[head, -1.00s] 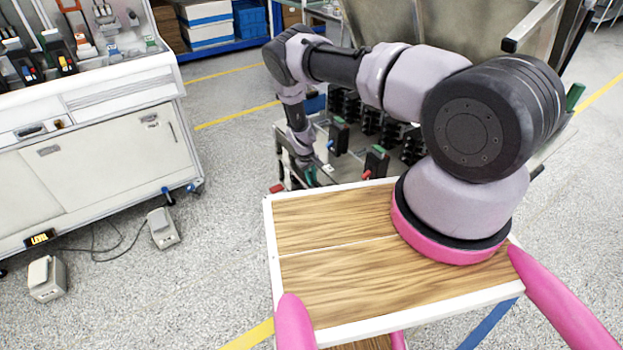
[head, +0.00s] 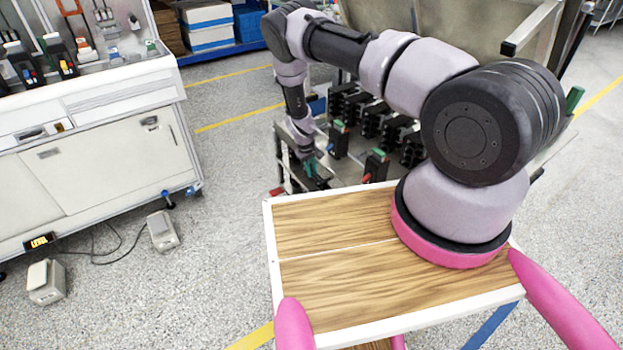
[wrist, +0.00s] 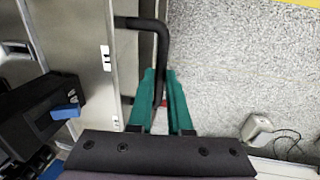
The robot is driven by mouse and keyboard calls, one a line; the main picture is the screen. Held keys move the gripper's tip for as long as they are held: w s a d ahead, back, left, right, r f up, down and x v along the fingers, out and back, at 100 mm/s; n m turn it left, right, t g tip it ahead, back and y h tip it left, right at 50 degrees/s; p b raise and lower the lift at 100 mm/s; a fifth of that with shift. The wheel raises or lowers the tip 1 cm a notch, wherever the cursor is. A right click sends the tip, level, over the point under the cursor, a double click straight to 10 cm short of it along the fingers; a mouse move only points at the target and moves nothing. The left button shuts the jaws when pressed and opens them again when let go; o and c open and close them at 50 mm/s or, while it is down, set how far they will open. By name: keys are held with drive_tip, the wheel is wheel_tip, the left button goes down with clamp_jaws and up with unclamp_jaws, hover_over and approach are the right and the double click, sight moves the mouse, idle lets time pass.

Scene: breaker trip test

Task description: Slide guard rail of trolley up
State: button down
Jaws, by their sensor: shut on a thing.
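The trolley (head: 349,169) stands beyond my wooden deck in the head view, carrying rows of black breakers. Its metal side shows in the wrist view (wrist: 85,45), with a small white label. The guard rail (wrist: 162,45) is a black bent bar that leaves the trolley side, turns a corner and runs down between my fingers. My gripper (wrist: 160,75) has green fingers, one on each side of the bar, shut on it. In the head view, my gripper (head: 317,174) is small and partly hidden by my arm at the trolley's left edge.
A black breaker with a blue lever (wrist: 66,111) is close to my gripper's left. A white test bench (head: 100,150) stands at the left, with small grey boxes (head: 161,231) and cables on the floor. Open floor lies between bench and trolley.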

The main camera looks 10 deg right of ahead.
drive_tip(key=shift+r, duration=0.3)
drive_tip(key=c, duration=0.8)
unclamp_jaws()
drive_tip(key=shift+c, duration=0.2)
wheel_tip(320, 180, up, 11)
drive_tip(key=a, duration=0.1)
drive_tip(key=shift+s+a+f, duration=0.15)
drive_tip(key=shift+s+a, duration=0.2)
drive_tip(key=shift+a, duration=0.05)
